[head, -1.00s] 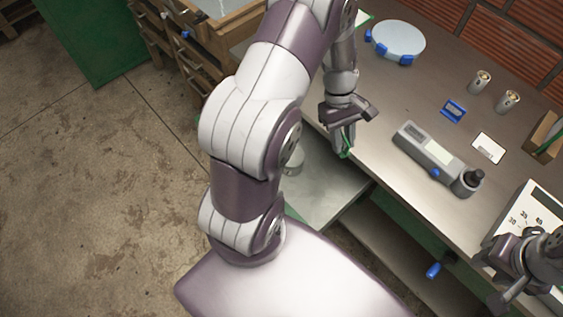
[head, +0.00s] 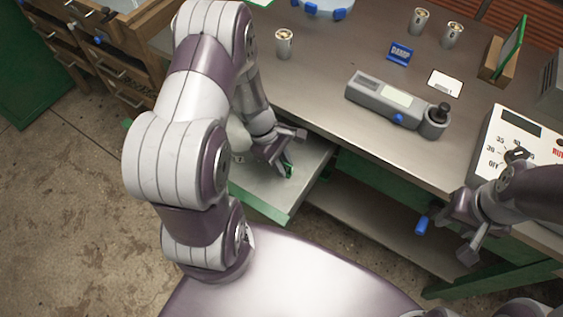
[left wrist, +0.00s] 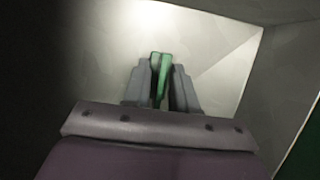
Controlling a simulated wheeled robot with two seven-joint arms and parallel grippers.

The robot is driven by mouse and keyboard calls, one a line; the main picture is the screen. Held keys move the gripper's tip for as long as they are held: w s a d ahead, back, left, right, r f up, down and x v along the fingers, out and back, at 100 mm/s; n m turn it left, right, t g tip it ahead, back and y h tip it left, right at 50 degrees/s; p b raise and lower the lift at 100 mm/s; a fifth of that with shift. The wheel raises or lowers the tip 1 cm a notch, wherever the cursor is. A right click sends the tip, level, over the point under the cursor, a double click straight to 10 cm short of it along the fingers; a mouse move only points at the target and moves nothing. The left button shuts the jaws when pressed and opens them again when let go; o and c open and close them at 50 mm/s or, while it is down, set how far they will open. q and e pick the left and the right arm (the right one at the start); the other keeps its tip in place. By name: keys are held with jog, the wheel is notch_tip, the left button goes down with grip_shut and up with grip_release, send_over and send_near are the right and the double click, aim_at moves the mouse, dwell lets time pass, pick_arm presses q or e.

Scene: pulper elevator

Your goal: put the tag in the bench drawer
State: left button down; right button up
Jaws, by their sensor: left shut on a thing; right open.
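The green tag (head: 289,171) is a thin strip held upright between the fingers of my left gripper (head: 284,164); it also shows between the fingertips in the left wrist view (left wrist: 161,78). The bench drawer (head: 315,160) is pulled out at the bench's front left, with a grey inside and a green front. My left gripper is over the drawer, pointing down into it. In the left wrist view the drawer floor and wall (left wrist: 215,75) lie around the fingertips. I cannot tell whether the tag touches the floor. My right gripper (head: 461,233) is open and empty by the bench front.
On the bench top are a grey meter (head: 385,98), a blue sign (head: 400,53), a white card (head: 445,83), several metal cans (head: 284,44) and a wooden holder (head: 497,63). A white control panel (head: 500,135) stands at right. A blue handle (head: 422,225) shows below the bench edge.

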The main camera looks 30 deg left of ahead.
pick_arm(q)
jog(key=c, duration=1.3)
grip_release()
jog(key=shift+f, duration=0.15)
jog(key=shift+c, duration=0.2)
jog(key=o, duration=0.4)
jog(key=shift+o, duration=0.2)
jog(key=shift+r, duration=0.4)
jog(key=p+v, duration=0.3)
jog(key=v, duration=0.9)
jog(key=s+d+r+m+y, duration=0.2)
jog(key=d+r+m, duration=0.1)
jog(key=m, duration=0.5)
jog(key=s+d+r+m+t+y, duration=0.1)
jog(key=s+d+r+m+y, duration=0.1)
jog(key=m, duration=0.7)
jog(key=shift+d+r+t, duration=0.3)
jog(key=shift+d+r, duration=0.5)
jog(key=shift+r, duration=0.15)
